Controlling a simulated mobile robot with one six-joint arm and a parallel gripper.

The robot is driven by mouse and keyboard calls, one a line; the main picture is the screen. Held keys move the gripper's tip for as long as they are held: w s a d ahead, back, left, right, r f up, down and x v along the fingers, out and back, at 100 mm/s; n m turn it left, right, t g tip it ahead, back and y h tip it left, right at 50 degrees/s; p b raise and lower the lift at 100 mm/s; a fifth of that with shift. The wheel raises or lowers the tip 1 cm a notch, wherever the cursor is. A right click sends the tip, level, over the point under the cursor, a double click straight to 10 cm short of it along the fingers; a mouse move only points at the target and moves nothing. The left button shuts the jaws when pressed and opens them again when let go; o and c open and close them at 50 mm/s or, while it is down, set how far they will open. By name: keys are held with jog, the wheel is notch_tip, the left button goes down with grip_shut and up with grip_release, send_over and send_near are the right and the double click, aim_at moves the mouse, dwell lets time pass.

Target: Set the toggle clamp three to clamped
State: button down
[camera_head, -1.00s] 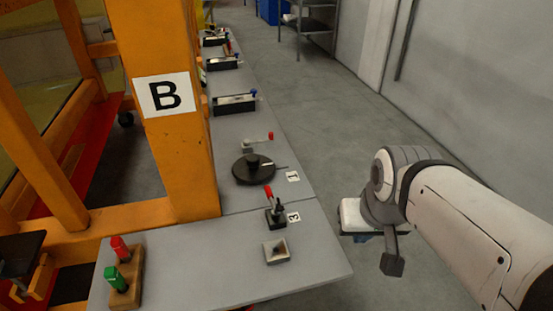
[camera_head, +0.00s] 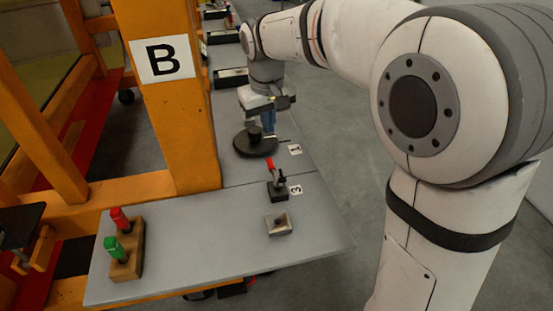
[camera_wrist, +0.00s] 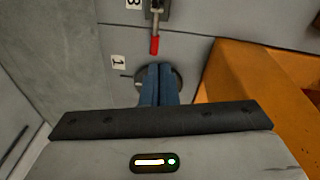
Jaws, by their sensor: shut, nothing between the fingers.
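Toggle clamp three (camera_head: 277,188) stands on the grey table beside the label 3 (camera_head: 296,190). Its red-tipped handle (camera_head: 271,165) sticks up from the dark base, leaning a little to the left. In the wrist view the red handle (camera_wrist: 154,45) shows at the top, pointing down toward my fingers. My gripper (camera_head: 268,118) is over the table behind the clamp, near the round black disc (camera_head: 256,144). Its blue fingers are shut and empty, and they show in the wrist view (camera_wrist: 160,70) in front of the disc. They are apart from the clamp handle.
A small grey square block (camera_head: 279,223) sits in front of the clamp. A wooden block (camera_head: 125,258) with red and green handles stands at front left. An orange post (camera_head: 165,100) marked B rises left of the clamp. The table's front middle is clear.

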jog(key=f, duration=0.3)
jog(key=s+d+f+p, duration=0.1)
jog(key=f, duration=0.3)
jog(key=d+f+p, duration=0.1)
jog(key=f, duration=0.3)
jog(key=shift+s+f, duration=0.2)
jog(key=shift+s, duration=0.2)
jog(key=shift+a, duration=0.1)
